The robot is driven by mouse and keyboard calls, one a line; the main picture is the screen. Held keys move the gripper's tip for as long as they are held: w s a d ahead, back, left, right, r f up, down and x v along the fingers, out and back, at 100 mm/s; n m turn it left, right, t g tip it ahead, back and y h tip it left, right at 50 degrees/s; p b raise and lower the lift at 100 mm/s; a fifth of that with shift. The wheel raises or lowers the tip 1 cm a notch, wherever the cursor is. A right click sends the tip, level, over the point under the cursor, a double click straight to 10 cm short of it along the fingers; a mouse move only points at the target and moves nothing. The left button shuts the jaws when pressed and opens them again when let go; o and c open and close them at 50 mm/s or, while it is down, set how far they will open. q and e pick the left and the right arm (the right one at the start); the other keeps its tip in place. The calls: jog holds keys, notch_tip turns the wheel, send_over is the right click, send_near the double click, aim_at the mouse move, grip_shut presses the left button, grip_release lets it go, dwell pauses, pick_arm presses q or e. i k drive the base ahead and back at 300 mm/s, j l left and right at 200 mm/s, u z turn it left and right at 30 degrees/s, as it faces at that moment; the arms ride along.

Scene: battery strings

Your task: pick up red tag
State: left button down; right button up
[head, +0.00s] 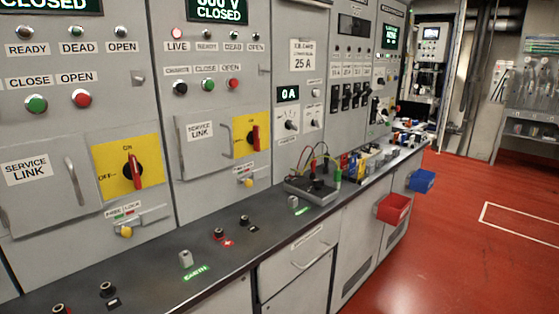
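I cannot make out a red tag for certain. A red bin (393,208) hangs on the front of the counter at the right, and its contents are too small to tell. A small red label with a plus mark (228,242) lies flat on the counter beside a terminal. Neither of my grippers is in view.
A dark counter (150,285) runs along grey cabinets with yellow-plated red rotary switches (135,174). A grey tray with wired leads (313,190) sits mid-counter, with several small coloured items beyond it. A blue bin (421,181) hangs farther along. The red floor (455,255) is clear.

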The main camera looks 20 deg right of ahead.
aim_at(344, 165)
jog(key=i+l+u, duration=0.15)
jog(key=l+u, duration=0.2)
jog(key=l, duration=0.3)
jog(key=i+l+u, duration=0.1)
jog(key=l+u, duration=0.25)
jog(key=l, duration=0.35)
jog(key=l+u, duration=0.35)
jog(key=l, duration=0.35)
jog(key=l+u, duration=0.1)
jog(key=l, duration=0.6)
jog(key=k+l, duration=0.15)
jog(key=l, duration=0.55)
jog(key=k+l+u, duration=0.15)
jog(key=l, duration=0.55)
jog(key=i, duration=0.05)
